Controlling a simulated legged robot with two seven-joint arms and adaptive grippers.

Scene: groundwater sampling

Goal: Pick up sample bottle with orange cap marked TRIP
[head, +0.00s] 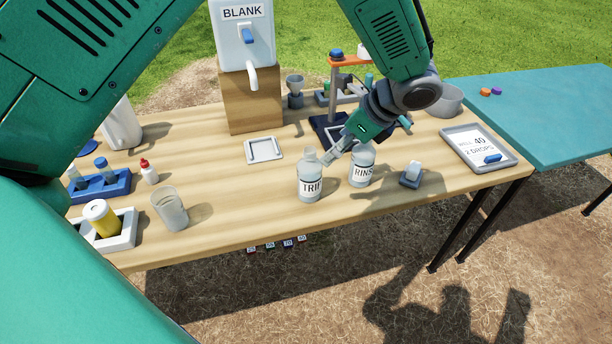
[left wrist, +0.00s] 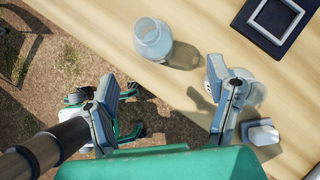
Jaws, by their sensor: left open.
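The bottle labelled TRIP (head: 311,180) stands upright near the table's front edge. It is clear grey, and I see no orange cap on it. A bottle with an open mouth (left wrist: 152,40), apparently the same one, shows in the left wrist view. My left gripper (head: 350,143) is open and empty, reaching down from above, with one finger close to the TRIP bottle's neck; contact cannot be told. In the left wrist view my left gripper (left wrist: 160,105) has its fingers wide apart, and the bottle is beyond them. My right gripper is not in view.
A bottle labelled RINS (head: 362,168) stands just right of TRIP, partly hidden by my gripper. A small grey-and-white object (head: 411,174) is further right. A beaker (head: 170,209) and white tray (head: 265,150) are left.

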